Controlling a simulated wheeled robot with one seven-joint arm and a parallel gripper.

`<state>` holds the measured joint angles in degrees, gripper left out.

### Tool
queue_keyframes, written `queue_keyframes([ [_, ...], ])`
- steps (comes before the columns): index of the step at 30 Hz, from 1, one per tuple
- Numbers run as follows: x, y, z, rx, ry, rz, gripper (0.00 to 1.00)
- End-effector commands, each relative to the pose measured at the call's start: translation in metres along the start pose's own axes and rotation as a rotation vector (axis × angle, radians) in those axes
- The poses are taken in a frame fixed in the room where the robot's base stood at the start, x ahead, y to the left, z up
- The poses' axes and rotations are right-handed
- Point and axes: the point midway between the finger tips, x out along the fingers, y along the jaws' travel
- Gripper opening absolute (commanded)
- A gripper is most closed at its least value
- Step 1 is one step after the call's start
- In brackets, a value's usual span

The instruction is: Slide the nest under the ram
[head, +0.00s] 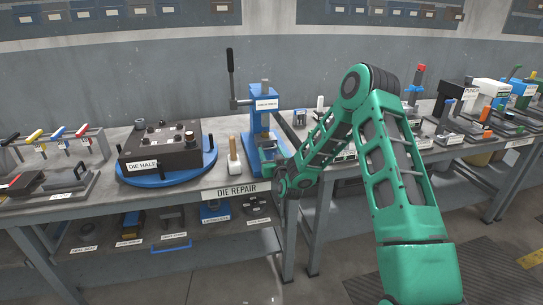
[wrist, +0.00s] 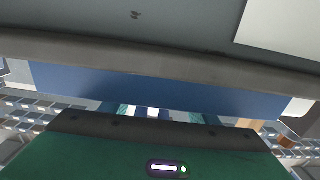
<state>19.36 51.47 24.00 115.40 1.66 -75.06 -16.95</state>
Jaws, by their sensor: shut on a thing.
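The blue arbor press (head: 262,103) stands on the bench near the middle of the head view, with a grey ram (head: 265,87) topping its head. My gripper (head: 283,172) is low at the press's front right, close to its base. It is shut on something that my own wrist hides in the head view. This is most likely the nest, whose shape I cannot make out. In the wrist view my fingers (wrist: 155,112) reach toward a broad blue face (wrist: 160,90) under a grey edge. Their tips and the grip itself are mostly hidden there.
A dark die half (head: 160,148) sits on a blue turntable left of the press. A wooden-handled tool (head: 233,158) stands between them. The press lever (head: 230,72) sticks up at left. The bench front edge carries a DIE REPAIR label (head: 236,190).

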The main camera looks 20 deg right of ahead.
Motion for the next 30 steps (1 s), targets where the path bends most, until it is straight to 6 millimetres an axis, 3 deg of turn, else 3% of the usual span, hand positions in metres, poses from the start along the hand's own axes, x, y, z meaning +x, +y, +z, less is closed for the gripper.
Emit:
queue_keyframes([
  [2, 0.003, 0.0, -0.002, 0.001, 0.005, 0.001, 0.14],
  [3, 0.003, 0.0, -0.003, 0.001, 0.006, 0.001, 0.57],
  [5, 0.002, 0.0, -0.002, 0.001, 0.005, 0.001, 0.71],
  [17, -0.004, 0.0, -0.002, 0.001, 0.003, 0.001, 0.73],
  [30, -0.077, 0.001, 0.0, 0.001, 0.001, 0.0, 0.73],
])
